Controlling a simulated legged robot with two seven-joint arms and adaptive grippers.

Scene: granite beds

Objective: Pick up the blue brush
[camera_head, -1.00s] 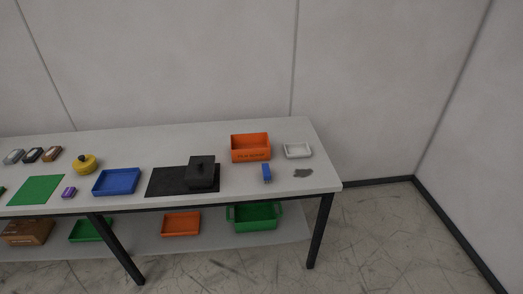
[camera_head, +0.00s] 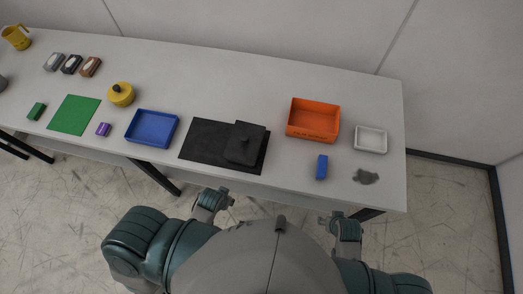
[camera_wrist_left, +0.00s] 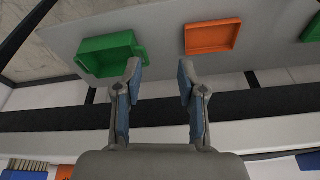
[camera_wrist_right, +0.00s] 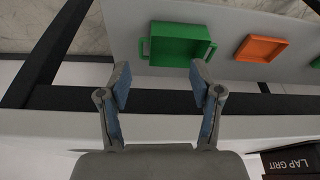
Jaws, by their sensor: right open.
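The blue brush (camera_head: 321,167) lies on the white table near its front edge, below the orange box in the head view. A blue piece with brown bristles, likely the brush, shows at the bottom left of the left wrist view (camera_wrist_left: 24,170). My left gripper (camera_head: 228,200) is in front of the table edge, left of the brush; its fingers are apart and empty in the left wrist view (camera_wrist_left: 159,78). My right gripper (camera_head: 343,216) is in front of the edge, a little right of the brush; its fingers are apart and empty in the right wrist view (camera_wrist_right: 160,80).
An orange box (camera_head: 313,118), white tray (camera_head: 370,139) and grey patch (camera_head: 366,177) are near the brush. A black mat (camera_head: 200,144) with a black lidded block (camera_head: 244,146) and a blue tray (camera_head: 152,128) lie left. Green (camera_wrist_right: 176,44) and orange (camera_wrist_right: 262,48) bins are on the lower shelf.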

